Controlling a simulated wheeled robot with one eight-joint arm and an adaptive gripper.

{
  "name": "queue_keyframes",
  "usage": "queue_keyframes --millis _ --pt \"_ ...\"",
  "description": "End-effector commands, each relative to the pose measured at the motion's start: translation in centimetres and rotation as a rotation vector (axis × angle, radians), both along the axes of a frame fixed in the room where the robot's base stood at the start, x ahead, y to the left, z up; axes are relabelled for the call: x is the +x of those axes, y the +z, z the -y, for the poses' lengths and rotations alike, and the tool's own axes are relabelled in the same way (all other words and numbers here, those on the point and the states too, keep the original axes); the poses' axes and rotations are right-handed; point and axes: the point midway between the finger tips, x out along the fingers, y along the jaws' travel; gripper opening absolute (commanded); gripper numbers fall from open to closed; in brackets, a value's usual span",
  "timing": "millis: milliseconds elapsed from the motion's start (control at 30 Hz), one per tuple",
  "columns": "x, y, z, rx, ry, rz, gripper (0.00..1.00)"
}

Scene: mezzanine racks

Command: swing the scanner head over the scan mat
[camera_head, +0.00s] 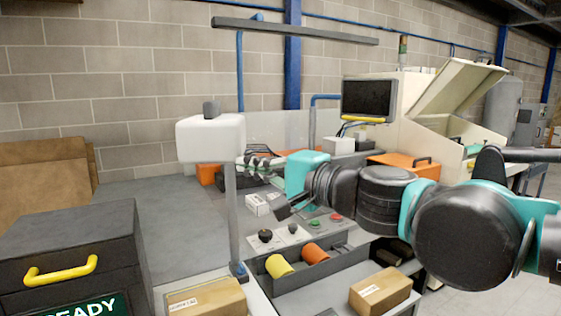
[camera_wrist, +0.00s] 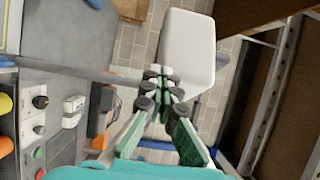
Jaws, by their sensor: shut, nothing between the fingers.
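The scanner head is a white rounded box (camera_head: 210,137) on top of an upright grey post (camera_head: 232,215), with a small dark knob on top. In the wrist view the white head (camera_wrist: 187,48) lies just beyond my fingertips. My gripper (camera_head: 250,163) is shut and empty, with its fingers pointing left at the head's right side. In the wrist view my gripper (camera_wrist: 160,82) has its dark-padded fingertips together, overlapping the head's near edge. I cannot tell whether they touch it. I cannot pick out the scan mat with certainty.
A control panel with knobs and buttons (camera_head: 292,238) and a grey tray (camera_head: 330,265) with yellow and orange rolls lie below my arm. A black cabinet with a yellow handle (camera_head: 60,270) stands front left. A monitor (camera_head: 369,98) and orange crate (camera_head: 405,163) are behind.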

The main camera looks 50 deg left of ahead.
Motion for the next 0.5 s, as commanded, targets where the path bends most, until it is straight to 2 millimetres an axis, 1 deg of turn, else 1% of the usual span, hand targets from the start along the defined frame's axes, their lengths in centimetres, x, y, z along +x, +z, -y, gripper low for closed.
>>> queue_keyframes --millis 33,233,367,500 --pt "-1.0 0.0 -0.4 0.0 0.005 0.0 0.0" --pt "-3.4 0.0 -1.6 0.0 -0.006 0.0 0.0" --pt "-4.6 0.0 -2.3 0.0 -0.058 0.0 0.0" --pt "-5.2 0.0 -2.9 0.0 -0.1 0.0 0.0"
